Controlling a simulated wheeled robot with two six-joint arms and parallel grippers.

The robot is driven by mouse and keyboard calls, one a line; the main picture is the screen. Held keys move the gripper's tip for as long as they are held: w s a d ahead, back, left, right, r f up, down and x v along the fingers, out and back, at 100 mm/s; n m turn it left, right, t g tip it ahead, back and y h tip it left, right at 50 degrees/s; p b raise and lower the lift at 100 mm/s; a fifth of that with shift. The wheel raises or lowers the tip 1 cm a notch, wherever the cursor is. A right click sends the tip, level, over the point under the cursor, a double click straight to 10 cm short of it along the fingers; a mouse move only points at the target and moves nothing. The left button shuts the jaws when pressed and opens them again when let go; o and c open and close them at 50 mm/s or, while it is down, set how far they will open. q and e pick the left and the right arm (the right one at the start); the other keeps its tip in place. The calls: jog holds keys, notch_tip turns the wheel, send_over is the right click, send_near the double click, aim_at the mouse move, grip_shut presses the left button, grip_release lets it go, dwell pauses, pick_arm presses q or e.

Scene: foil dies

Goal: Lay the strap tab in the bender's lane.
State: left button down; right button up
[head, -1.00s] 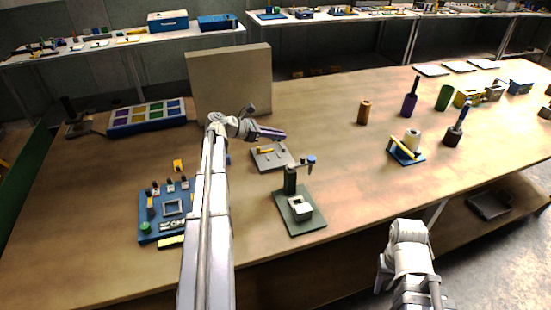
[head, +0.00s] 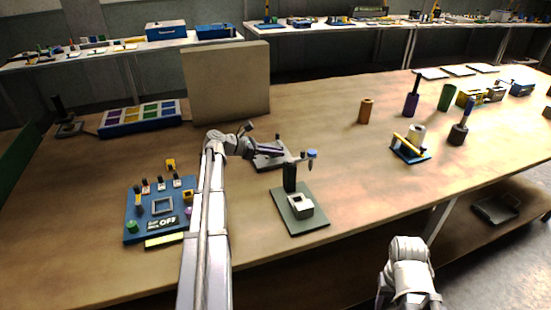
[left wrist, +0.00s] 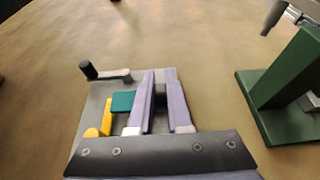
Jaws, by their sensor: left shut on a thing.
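The bender, a small grey plate (head: 268,163) with upright posts, lies behind the green-based press on the bench. It also shows in the left wrist view (left wrist: 90,125), with a yellow part (left wrist: 104,118), a teal block (left wrist: 122,102) and a dark-knobbed crank (left wrist: 90,70). My left gripper (head: 278,151) is over this plate. In the left wrist view its purple fingers (left wrist: 161,78) are close together around a narrow dark piece (left wrist: 160,95), apparently the strap tab, mostly hidden. Whether it touches the lane cannot be told. My right arm is at lower right; its gripper is not visible.
The green press (head: 300,210) stands just in front of the bender. A blue panel (head: 150,230) with buttons is at left. A beige board (head: 226,85) and a blue tray (head: 140,126) stand behind. The bench right of the bender is clear up to a blue stand (head: 408,155).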

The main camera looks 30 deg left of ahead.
pick_arm(q)
jog(key=shift+f+b, duration=0.5)
jog(key=shift+f, duration=0.15)
jog(key=c, duration=0.9)
grip_release()
jog(key=shift+o, duration=0.2)
jog(key=shift+r, duration=0.1)
